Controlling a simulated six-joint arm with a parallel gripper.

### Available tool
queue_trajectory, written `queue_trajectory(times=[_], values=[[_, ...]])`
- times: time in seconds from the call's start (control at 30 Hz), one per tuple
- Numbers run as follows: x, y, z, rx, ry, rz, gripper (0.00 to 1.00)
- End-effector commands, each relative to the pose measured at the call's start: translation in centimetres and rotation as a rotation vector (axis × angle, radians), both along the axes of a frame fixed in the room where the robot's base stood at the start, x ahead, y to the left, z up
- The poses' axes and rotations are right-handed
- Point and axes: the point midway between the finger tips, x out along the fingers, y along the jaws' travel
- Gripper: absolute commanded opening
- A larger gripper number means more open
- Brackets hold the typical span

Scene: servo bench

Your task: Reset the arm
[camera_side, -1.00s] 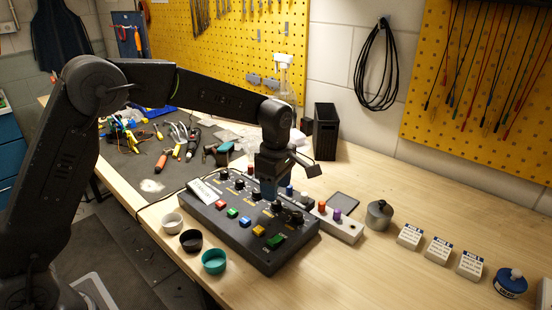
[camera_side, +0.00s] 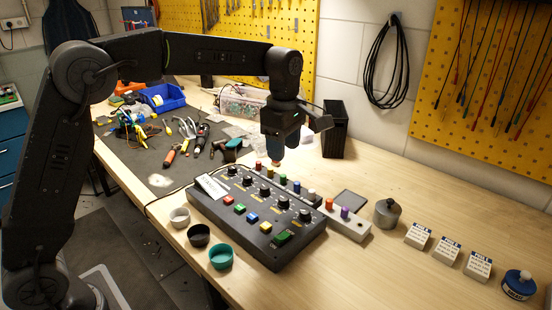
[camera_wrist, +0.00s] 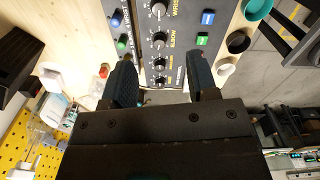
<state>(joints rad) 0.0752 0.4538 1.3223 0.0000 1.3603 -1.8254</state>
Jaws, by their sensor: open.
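My gripper (camera_side: 277,160) hangs pointing down above the back edge of the dark control box (camera_side: 262,258), clear of its knobs. In the wrist view my gripper (camera_wrist: 165,85) shows two separated fingers with nothing between them. The box carries a row of black knobs, with a knob (camera_side: 265,192) near its middle, and a row of coloured buttons in front, including a blue button (camera_side: 252,218), a yellow button (camera_side: 265,227) and a larger green button (camera_side: 282,237). A white label (camera_side: 212,186) lies at the box's left end.
A white cup (camera_side: 180,218), a black cup (camera_side: 199,236) and a teal cup (camera_side: 221,257) stand along the box's front left. Tools lie on the mat behind.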

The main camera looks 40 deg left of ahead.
Motion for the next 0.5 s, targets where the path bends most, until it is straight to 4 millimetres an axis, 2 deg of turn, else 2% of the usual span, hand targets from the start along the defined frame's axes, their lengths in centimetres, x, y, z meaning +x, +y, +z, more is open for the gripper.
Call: queue_trajectory(times=[0.17,0.3,0.5], values=[[-3.2,0.7,2.5,0.003,-0.063,-0.196,0.54],[-8.0,1.5,4.7,0.03,-0.144,-0.484,0.54],[-15.3,2.5,5.7,0.119,-0.252,-0.914,0.54]])
